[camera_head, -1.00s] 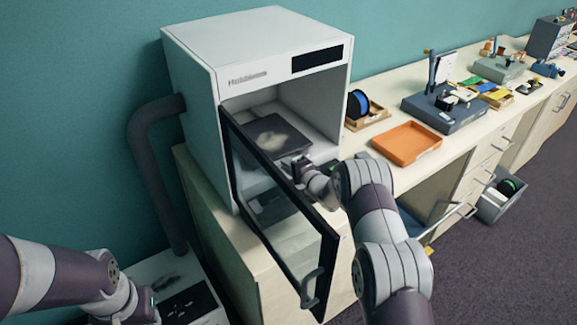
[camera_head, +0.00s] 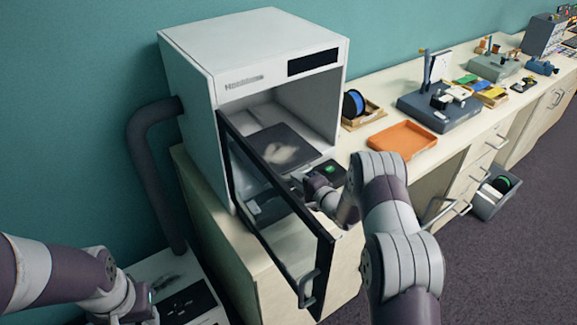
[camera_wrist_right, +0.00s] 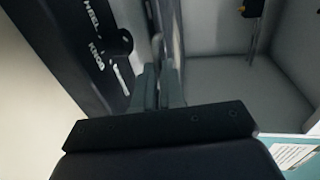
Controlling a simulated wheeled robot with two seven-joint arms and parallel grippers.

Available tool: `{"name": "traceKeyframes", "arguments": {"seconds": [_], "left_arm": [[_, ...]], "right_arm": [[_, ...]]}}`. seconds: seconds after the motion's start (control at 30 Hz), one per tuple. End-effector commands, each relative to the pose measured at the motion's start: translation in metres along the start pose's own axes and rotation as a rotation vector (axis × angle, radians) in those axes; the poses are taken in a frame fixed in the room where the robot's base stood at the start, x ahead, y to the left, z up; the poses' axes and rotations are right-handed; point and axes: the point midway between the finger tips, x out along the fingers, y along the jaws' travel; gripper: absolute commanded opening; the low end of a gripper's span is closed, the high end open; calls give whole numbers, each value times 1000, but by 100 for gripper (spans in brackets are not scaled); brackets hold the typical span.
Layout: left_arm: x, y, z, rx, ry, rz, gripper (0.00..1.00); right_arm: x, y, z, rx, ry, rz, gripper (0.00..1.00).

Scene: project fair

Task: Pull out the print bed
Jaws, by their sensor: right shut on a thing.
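The print bed (camera_head: 268,143) is a dark flat plate inside the white printer (camera_head: 190,90), with a pale printed piece (camera_head: 283,156) on it. Its front part reaches out past the printer's opening. My right gripper (camera_head: 308,182) is at the bed's front edge, shut on the bed's front grip; the arm hides part of this. In the right wrist view the closed fingers (camera_wrist_right: 158,88) are beside a dark surface with white lettering. The printer's glass door (camera_head: 275,215) stands open, below and left of the gripper. My left gripper (camera_head: 145,305) is low at the left, its fingertips unclear.
An orange tray (camera_head: 402,139) and a blue spool (camera_head: 354,103) in a wooden holder lie on the counter right of the printer. A dark grey device (camera_head: 440,112) stands beyond. A thick dark hose (camera_head: 150,180) runs left of the printer.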

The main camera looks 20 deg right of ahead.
Motion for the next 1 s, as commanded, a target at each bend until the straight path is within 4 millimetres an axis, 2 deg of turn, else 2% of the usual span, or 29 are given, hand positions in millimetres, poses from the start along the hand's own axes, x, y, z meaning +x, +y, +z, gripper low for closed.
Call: {"name": "traceKeyframes", "arguments": {"seconds": [0.03,0.2,0.4,0.6,0.93,0.97,1.0], "left_arm": [[-7,0,-1,0,0,0,37],[-15,0,-2,0,0,0,37],[-20,0,-2,0,0,0,37],[-22,0,-3,0,0,0,37],[-22,0,-3,0,0,0,37],[-22,0,-3,0,0,0,37],[-22,0,-3,0,0,0,37]], "right_arm": [[-14,-1,-1,4,2,3,0],[-52,8,-1,3,2,1,0],[-83,16,-1,1,2,0,0],[-95,20,0,-1,0,-1,0],[-96,20,0,-1,0,-1,0],[-96,20,0,-1,0,-1,12],[-96,20,0,-1,0,-1,20]]}}
